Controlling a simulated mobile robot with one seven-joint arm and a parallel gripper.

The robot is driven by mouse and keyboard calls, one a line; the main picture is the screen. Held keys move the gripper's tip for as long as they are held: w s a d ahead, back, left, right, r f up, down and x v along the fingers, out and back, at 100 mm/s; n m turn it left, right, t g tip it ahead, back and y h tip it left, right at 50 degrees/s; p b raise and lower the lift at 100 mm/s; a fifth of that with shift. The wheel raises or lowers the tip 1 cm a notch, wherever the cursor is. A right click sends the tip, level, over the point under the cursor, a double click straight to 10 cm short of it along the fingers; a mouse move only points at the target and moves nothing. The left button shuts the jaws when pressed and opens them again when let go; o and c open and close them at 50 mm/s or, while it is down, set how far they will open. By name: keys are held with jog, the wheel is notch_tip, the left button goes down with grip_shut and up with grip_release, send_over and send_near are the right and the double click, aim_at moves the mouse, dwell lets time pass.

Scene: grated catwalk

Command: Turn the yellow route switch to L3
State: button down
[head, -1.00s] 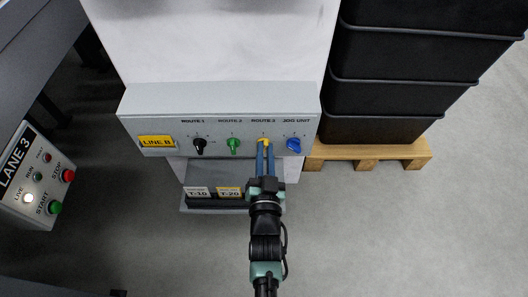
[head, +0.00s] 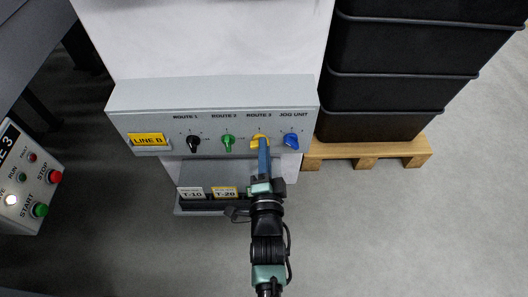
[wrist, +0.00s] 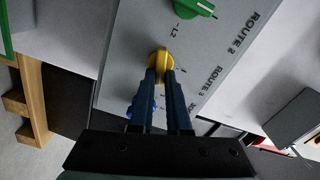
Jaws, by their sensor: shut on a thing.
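The yellow route switch (head: 258,140) is on the grey control panel (head: 130,102), under a ROUTE label. It is a round knob with a grip bar. My gripper (head: 262,145) is shut on it, with the blue fingers reaching in from below. In the wrist view the yellow switch (wrist: 160,58) sits between the two fingertips (wrist: 160,74), one on each side. An L2 mark shows on the panel just beyond the knob. The fingers hide part of the knob and its nearer marks, so I cannot tell which mark it points to.
A green switch (head: 228,143) and a black switch (head: 193,144) are to the left, a blue switch (head: 291,141) close on the right. A LANE 3 button box (head: 30,185) stands far left. Black crates (head: 390,90) on a pallet (head: 372,151) stand right. Floor at lower right is clear.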

jog(key=shift+f+m+b, duration=0.15)
jog(key=shift+m+b, duration=0.3)
jog(key=shift+m, duration=0.4)
jog(key=shift+f+m+b, duration=0.15)
jog(key=shift+m+b, duration=0.3)
jog(key=shift+m, duration=0.4)
jog(key=c, duration=0.9)
grip_release()
jog(key=shift+r, duration=0.1)
jog(key=s+p, duration=0.6)
jog(key=s, duration=0.7)
